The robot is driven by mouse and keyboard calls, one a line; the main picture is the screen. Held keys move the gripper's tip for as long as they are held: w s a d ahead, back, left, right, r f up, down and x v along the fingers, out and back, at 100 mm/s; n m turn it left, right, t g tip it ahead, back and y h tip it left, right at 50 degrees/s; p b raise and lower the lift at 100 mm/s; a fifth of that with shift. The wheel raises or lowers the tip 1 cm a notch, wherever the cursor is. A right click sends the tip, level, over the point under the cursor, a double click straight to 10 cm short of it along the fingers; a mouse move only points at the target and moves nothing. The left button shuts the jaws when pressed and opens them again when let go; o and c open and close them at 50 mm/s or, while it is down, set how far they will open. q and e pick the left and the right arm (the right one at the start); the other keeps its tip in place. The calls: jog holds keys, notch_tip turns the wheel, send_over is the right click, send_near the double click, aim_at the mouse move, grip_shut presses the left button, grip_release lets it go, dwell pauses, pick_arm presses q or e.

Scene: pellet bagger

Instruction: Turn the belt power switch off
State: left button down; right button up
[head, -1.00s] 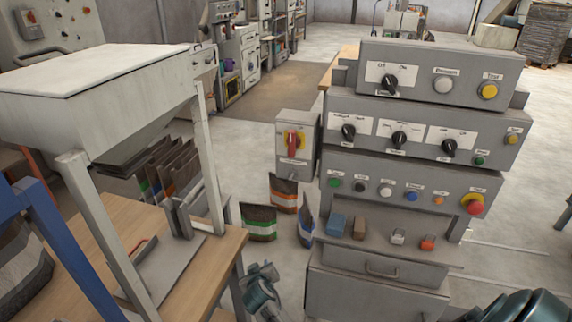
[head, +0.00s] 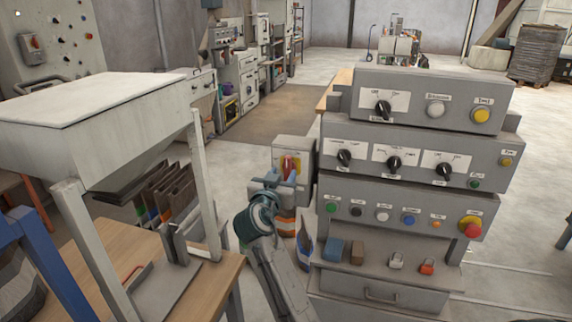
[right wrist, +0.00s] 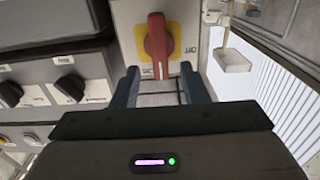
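A red rotary handle (head: 287,166) on a yellow plate sits on a grey box (head: 306,150) at the left side of the control panels. In the right wrist view the red handle (right wrist: 157,46) stands upright in the picture, with partly readable position labels around it. My right gripper (right wrist: 160,80) is open, its fingers either side of the handle's lower end, with gaps showing. In the head view my right gripper (head: 276,180) partly covers the switch. Black off/on knobs sit on the top panel (head: 383,107) and second panel (head: 442,170); their small labels are unreadable. My left gripper is out of view.
A panel with coloured buttons and a red emergency stop (head: 470,227) is close on the right.

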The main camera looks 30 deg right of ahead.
aim_at(287, 168)
jog(key=p+x, duration=0.1)
jog(key=x, duration=0.3)
jog(key=c, duration=0.6)
jog(key=shift+c, duration=0.2)
